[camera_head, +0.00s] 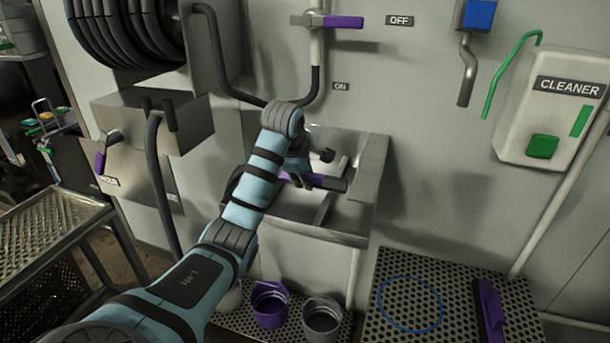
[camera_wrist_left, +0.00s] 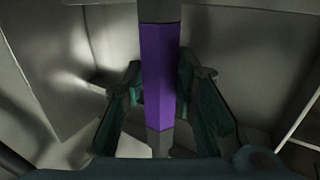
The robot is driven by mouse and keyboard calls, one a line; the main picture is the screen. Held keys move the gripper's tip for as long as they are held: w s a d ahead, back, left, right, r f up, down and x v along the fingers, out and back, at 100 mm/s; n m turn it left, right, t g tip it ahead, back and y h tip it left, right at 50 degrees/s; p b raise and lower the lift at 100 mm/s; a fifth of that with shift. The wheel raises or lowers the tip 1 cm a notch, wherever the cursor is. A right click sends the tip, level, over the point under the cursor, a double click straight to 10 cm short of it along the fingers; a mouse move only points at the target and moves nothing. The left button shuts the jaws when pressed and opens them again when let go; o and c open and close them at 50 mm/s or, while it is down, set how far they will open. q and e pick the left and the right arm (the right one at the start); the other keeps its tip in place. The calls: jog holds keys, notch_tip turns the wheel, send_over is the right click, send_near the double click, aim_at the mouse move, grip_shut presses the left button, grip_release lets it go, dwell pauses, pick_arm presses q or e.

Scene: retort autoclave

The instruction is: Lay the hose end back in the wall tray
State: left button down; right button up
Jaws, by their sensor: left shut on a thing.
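The hose end has a purple grip with dark ends; in the head view its purple part (camera_head: 333,184) shows beside my left gripper (camera_head: 303,177). In the left wrist view the purple hose end (camera_wrist_left: 161,72) runs upright through the picture, between the two fingers of my left gripper (camera_wrist_left: 160,100), which is shut on it. The grey metal wall tray (camera_head: 318,236) is right behind and below the hose end. My arm and hand hide part of the tray, and I cannot tell whether the hose end touches its floor. My right gripper is in neither view.
Above the tray is a purple-handled valve (camera_head: 342,22) with pipes. A dark hose reel (camera_head: 125,32) is at upper left. Purple (camera_head: 270,306) and grey (camera_head: 322,314) buckets stand below on a perforated shelf. A white cleaner dispenser (camera_head: 552,105) hangs at right.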

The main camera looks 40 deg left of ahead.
pick_arm(q)
jog(key=shift+f, duration=0.3)
